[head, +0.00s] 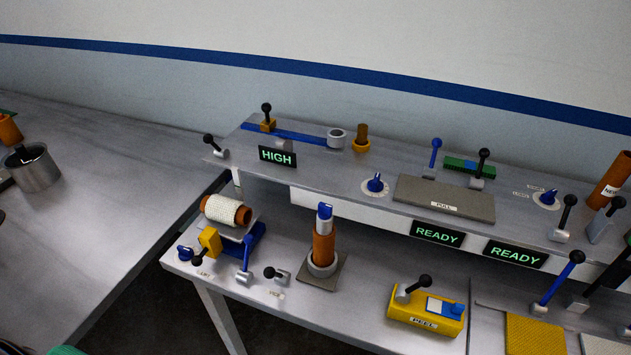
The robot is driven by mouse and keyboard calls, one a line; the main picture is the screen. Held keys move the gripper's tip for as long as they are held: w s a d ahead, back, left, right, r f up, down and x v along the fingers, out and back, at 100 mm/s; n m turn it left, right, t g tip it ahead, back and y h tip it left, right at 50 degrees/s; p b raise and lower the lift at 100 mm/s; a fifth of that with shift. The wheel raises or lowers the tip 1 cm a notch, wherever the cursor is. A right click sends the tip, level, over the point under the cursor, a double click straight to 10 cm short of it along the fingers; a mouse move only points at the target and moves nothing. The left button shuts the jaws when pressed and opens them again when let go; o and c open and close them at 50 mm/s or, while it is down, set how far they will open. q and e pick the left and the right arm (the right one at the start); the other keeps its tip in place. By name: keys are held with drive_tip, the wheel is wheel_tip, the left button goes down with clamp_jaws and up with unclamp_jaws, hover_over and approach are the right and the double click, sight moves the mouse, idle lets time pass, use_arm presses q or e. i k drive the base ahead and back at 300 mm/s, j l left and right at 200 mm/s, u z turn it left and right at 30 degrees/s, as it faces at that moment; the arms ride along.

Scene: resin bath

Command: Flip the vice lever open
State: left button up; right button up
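A short lever with a black ball knob and a grey metal pivot (282,277) sits on the lower bench shelf. A small white label (276,294) in front of it is too small to read surely, but it seems to be the vice lever. Its arm lies low, with the knob pointing left. Right behind it, a brown tube (323,246) with a blue and white top stands upright in a grey collar on a dark square plate (333,280). Neither of my grippers shows in the head view.
Left of the lever stand a blue-handled lever (246,260), a yellow block (209,242) and a white-wound roll (227,210). A yellow box (425,311) marked PEEL sits to the right. The raised shelf (310,170) behind carries more levers. Bare shelf lies between plate and box.

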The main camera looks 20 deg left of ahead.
sight(269, 272)
drive_tip(key=i+j+u, duration=0.1)
drive_tip(key=u, duration=0.75)
